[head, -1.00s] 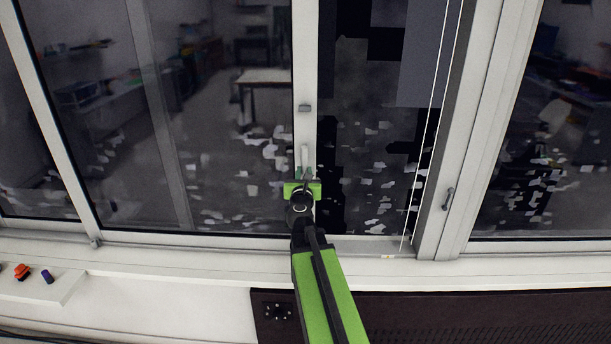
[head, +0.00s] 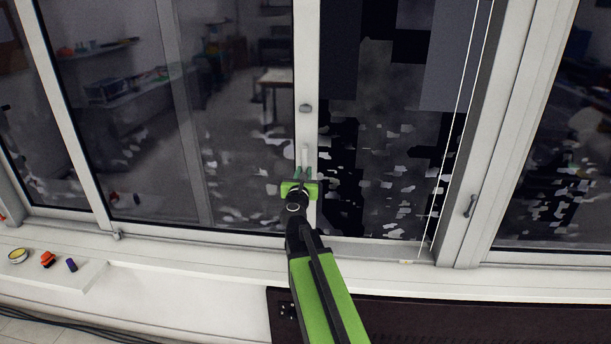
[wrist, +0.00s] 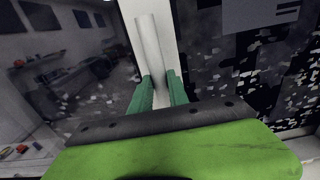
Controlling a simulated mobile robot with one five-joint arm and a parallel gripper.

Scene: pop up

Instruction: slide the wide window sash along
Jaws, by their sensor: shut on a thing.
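The wide window sash (head: 306,60) has a white upright stile with dark glass to its left. A white upright bar handle (head: 305,154) stands on this stile; it also shows in the wrist view (wrist: 148,38). My gripper (head: 304,174) is at the handle's lower part, shut on it. In the wrist view its green fingers (wrist: 161,84) stand on either side of the handle's lower end, which they partly hide. A gap with dark, patchy background lies between the stile and the right-hand frame post (head: 470,150).
A thin white cord (head: 450,130) hangs at the right. The sill (head: 180,255) runs below; a ledge at left holds a yellow round item (head: 18,256), a red item (head: 48,259) and a purple item (head: 71,265).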

